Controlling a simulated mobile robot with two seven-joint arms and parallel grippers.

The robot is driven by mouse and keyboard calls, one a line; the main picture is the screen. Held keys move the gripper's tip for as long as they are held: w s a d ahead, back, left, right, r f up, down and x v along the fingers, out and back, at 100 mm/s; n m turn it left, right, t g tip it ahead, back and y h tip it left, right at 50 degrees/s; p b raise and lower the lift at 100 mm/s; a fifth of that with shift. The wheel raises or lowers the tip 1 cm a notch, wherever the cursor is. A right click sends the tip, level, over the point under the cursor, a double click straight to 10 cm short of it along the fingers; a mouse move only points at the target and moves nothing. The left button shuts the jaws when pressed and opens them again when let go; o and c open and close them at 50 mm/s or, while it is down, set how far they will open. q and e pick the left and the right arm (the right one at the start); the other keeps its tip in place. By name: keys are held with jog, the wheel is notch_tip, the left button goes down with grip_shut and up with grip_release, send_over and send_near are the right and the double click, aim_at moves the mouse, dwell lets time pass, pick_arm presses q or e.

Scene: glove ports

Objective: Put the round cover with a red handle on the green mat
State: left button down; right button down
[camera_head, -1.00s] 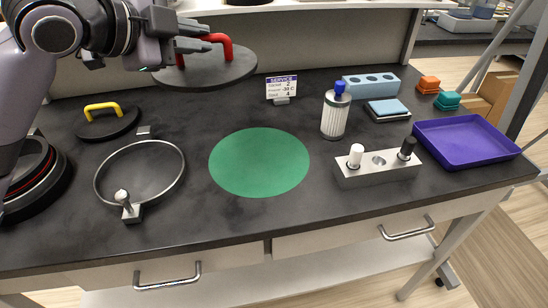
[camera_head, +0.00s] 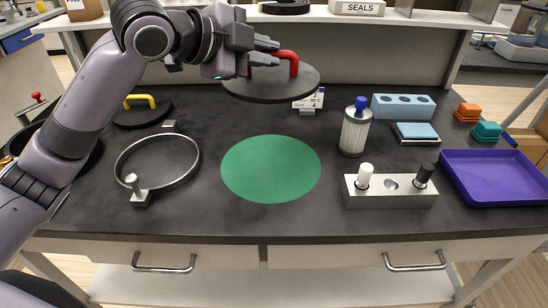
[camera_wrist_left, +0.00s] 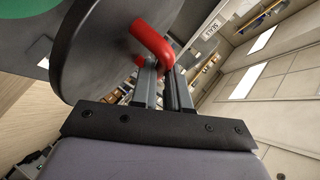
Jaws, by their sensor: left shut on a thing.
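The round dark cover (camera_head: 268,90) with a red handle (camera_head: 291,62) hangs in the air above the back of the bench. My left gripper (camera_head: 270,52) is shut on the red handle. The left wrist view also shows the red handle (camera_wrist_left: 152,42) between the fingers and the cover (camera_wrist_left: 95,50) beside them. The round green mat (camera_head: 271,169) lies flat on the bench, in front of and below the cover. Nothing lies on the mat. My right gripper is not in view.
A metal ring clamp (camera_head: 157,165) and a dark cover with a yellow handle (camera_head: 141,113) are left of the mat. A steel block (camera_head: 390,193), a filter cylinder (camera_head: 355,132) and a purple tray (camera_head: 496,178) stand right.

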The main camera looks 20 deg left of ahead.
pick_arm(q)
notch_tip(320, 180, down, 19)
jog(key=shift+r+b, duration=0.1)
jog(key=shift+b, duration=0.65)
jog(key=shift+f, duration=0.2)
jog(key=c, duration=1.1)
grip_release()
jog(key=shift+f, duration=0.1)
jog(key=shift+r, duration=0.25)
jog(key=v, duration=1.2)
jog(key=shift+b, duration=0.3)
jog(key=shift+f, duration=0.15)
